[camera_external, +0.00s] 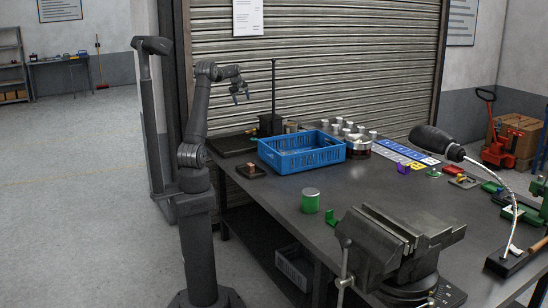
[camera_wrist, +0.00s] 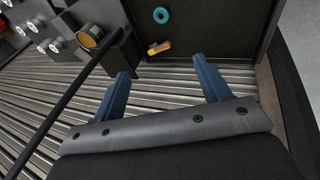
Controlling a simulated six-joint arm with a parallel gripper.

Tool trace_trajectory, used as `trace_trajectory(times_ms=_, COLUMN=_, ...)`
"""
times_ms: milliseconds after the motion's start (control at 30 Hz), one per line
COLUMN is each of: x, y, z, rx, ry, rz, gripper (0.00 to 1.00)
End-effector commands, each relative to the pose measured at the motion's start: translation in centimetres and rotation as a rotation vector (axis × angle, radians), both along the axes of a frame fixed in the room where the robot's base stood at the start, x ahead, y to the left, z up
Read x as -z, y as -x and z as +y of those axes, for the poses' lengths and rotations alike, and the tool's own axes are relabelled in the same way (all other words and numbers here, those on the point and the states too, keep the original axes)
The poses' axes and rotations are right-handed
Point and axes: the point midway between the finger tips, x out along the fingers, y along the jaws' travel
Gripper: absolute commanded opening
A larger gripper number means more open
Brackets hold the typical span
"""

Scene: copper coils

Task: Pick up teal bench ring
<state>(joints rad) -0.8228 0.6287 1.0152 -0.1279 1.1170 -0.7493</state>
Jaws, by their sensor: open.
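The teal ring (camera_wrist: 161,15) lies flat on a dark tray-like surface (camera_wrist: 190,30) at the top of the wrist view, its centre hole visible. In the external view my gripper (camera_external: 241,94) is raised high above the back left of the bench, in front of the roller shutter.
A small yellow-orange piece (camera_wrist: 159,48) lies near the ring. A black stand with a tall rod (camera_external: 273,95) rises close to my gripper. A blue crate (camera_external: 300,163), a green cylinder (camera_external: 310,202) and a large vise (camera_external: 400,240) occupy the bench.

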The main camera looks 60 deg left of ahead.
Motion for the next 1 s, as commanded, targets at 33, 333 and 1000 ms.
trace_trajectory(times_ms=33, x=0.0, y=0.0, z=0.0, rx=0.0, ry=0.0, rz=0.0, gripper=0.69)
trace_trajectory(times_ms=333, x=2.5, y=-0.8, z=0.9, rx=0.232, ry=-0.063, rz=0.042, gripper=0.69)
trace_trajectory(times_ms=1000, x=12.4, y=-3.4, z=4.1, rx=1.227, ry=-0.382, rz=0.167, gripper=0.69)
